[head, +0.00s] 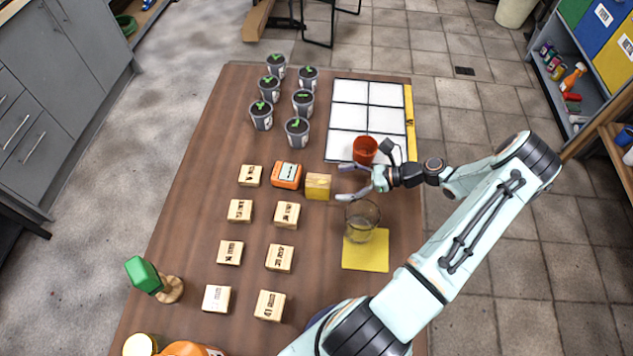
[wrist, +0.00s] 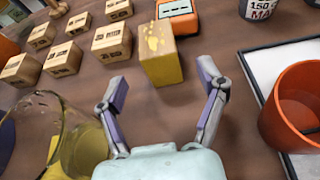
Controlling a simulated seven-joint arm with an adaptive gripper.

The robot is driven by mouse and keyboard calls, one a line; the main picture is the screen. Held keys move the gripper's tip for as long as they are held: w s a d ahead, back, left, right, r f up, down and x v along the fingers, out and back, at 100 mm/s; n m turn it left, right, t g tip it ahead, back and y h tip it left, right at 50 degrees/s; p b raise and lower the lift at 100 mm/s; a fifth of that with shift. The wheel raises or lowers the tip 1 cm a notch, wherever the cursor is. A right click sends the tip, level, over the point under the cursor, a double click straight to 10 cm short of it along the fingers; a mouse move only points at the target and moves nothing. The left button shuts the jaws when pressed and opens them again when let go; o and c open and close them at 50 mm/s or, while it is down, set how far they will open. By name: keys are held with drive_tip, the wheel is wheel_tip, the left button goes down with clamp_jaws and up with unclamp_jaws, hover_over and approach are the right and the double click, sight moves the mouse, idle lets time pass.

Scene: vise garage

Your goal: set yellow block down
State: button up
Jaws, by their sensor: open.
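The yellow block (head: 318,187) stands upright on the brown table, just right of the orange device. In the wrist view the yellow block (wrist: 161,56) is straight ahead of my gripper, beyond the fingertips. My gripper (head: 340,182) is open, its fingers spread to the right of the block. In the wrist view my open gripper (wrist: 165,88) has nothing held between its fingers, and the block appears clear of both fingertips.
An orange cup (head: 365,150) and a glass (head: 362,222) on a yellow mat (head: 366,256) flank my gripper. A white gridded tray (head: 348,117), several potted seedlings (head: 297,130), wooden blocks (head: 280,258) and an orange device (head: 287,174) are around. Bare table lies between the blocks and mat.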

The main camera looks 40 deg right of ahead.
sight(318, 186)
drive_tip(key=x, duration=0.6)
drive_tip(key=shift+w+a+f, duration=0.1)
drive_tip(key=shift+w+a, duration=0.05)
drive_tip(key=c, duration=1.3)
